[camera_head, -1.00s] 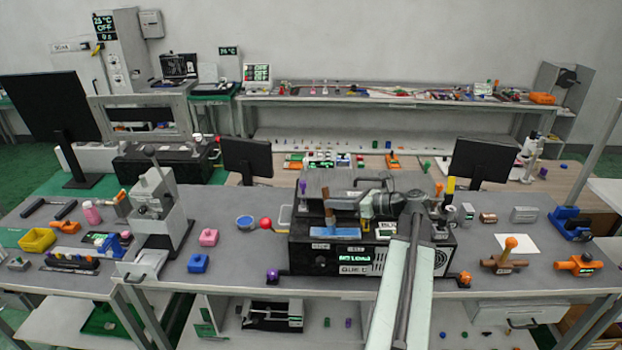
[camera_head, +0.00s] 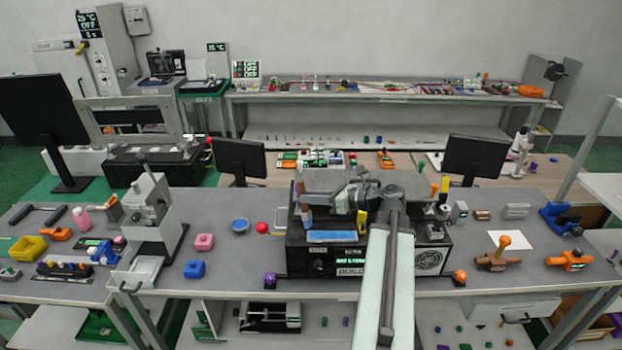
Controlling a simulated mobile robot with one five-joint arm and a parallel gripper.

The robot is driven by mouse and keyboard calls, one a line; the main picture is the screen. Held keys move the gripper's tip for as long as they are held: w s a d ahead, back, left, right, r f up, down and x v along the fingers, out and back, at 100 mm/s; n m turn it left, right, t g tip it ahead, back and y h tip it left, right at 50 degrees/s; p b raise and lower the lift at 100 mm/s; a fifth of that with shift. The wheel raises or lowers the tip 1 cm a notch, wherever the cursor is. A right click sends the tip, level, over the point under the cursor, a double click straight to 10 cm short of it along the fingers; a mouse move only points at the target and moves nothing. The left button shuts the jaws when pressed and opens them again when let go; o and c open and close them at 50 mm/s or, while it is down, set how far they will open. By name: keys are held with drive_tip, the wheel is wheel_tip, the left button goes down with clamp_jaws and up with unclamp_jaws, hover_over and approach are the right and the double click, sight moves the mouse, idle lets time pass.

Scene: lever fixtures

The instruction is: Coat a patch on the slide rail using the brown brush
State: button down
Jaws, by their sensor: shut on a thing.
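My gripper (camera_head: 317,203) reaches left over the top of the black machine (camera_head: 300,258) and is shut on a small brown brush (camera_head: 306,215). The brush is held roughly upright near the machine's upper left edge. A blue strip (camera_head: 332,237) lies along the machine's front top edge, just right of and below the brush. I cannot tell whether the bristles touch it, or which part is the slide rail. A green-lit display (camera_head: 351,272) on the machine's front appears to read "BUILD". My arm hides part of the machine's middle.
A purple knob (camera_head: 270,279) and an orange knob (camera_head: 460,277) flank the machine. A yellow-topped post (camera_head: 444,188) stands at its right rear. Bare table lies between.

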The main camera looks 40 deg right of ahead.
sight(302, 184)
wheel_tip(302, 184, up, 2)
drive_tip(key=shift+w+r+p, duration=0.1)
drive_tip(key=shift+w+p, duration=0.05)
drive_tip(key=shift+p, duration=0.55)
wheel_tip(302, 184, up, 2)
drive_tip(key=p, duration=0.2)
drive_tip(key=shift+r+p, duration=0.25)
drive_tip(key=shift+p, duration=0.05)
drive_tip(key=shift+f, duration=0.1)
